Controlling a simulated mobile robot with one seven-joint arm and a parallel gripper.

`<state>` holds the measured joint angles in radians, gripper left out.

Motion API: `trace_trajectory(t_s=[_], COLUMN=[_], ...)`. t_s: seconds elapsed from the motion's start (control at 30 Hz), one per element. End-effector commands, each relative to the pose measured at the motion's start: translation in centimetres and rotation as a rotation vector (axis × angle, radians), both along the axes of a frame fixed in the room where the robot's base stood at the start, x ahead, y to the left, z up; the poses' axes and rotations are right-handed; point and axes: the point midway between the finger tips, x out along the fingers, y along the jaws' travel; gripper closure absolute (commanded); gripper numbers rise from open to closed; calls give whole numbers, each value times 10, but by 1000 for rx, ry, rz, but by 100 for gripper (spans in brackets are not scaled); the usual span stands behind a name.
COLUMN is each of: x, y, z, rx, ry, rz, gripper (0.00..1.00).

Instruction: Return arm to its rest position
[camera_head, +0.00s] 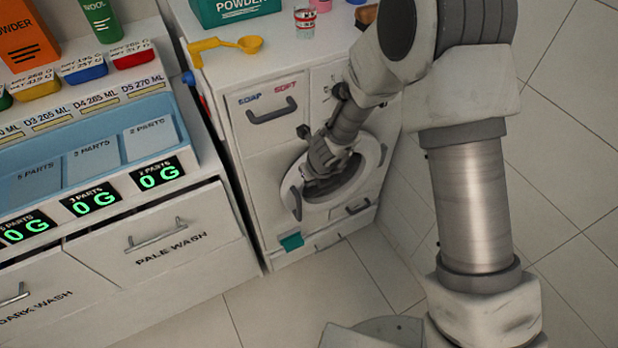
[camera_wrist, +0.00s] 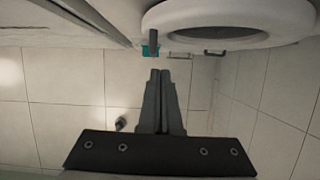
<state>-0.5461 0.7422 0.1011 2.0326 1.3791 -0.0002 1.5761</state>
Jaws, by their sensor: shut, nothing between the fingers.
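My gripper shows in the head view (camera_head: 312,182) in front of the round door of the washing machine (camera_head: 270,145). In the wrist view its two fingers (camera_wrist: 160,73) are together, with nothing between them. My arm reaches from the lower right, up and over, and down to the machine's front. The white ring of the round door (camera_head: 372,178) is partly hidden behind my gripper. The ring also shows at the top of the wrist view (camera_wrist: 295,18). I cannot tell whether my gripper touches the door.
Left of the machine stands a counter with drawers, including the pale wash drawer (camera_head: 160,245), and a blue tray (camera_head: 195,145). A yellow scoop (camera_head: 228,44), a can (camera_head: 305,22) and a teal powder box (camera_head: 225,10) sit on the machine. A teal piece (camera_head: 291,241) is low on its front.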

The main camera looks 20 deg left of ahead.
Motion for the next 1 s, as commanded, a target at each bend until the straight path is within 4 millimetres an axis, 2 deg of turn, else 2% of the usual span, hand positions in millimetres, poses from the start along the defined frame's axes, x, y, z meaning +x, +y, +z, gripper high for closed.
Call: trace_trajectory(t_s=[0.3,0.37,0.43,0.57,0.73,0.87,1.0], x=[-1,1,6,16,20,13,-2], y=[-1,-2,-4,-12,-35,-60,-91], z=[6,11,25,71,142,189,232], rx=[1,4,9,15,-21,-83,-180], ry=[-2,-11,-36,-125,-280,-392,-499], rz=[4,21,66,239,538,761,997], gripper=[100,100,100,100,100,100,100])
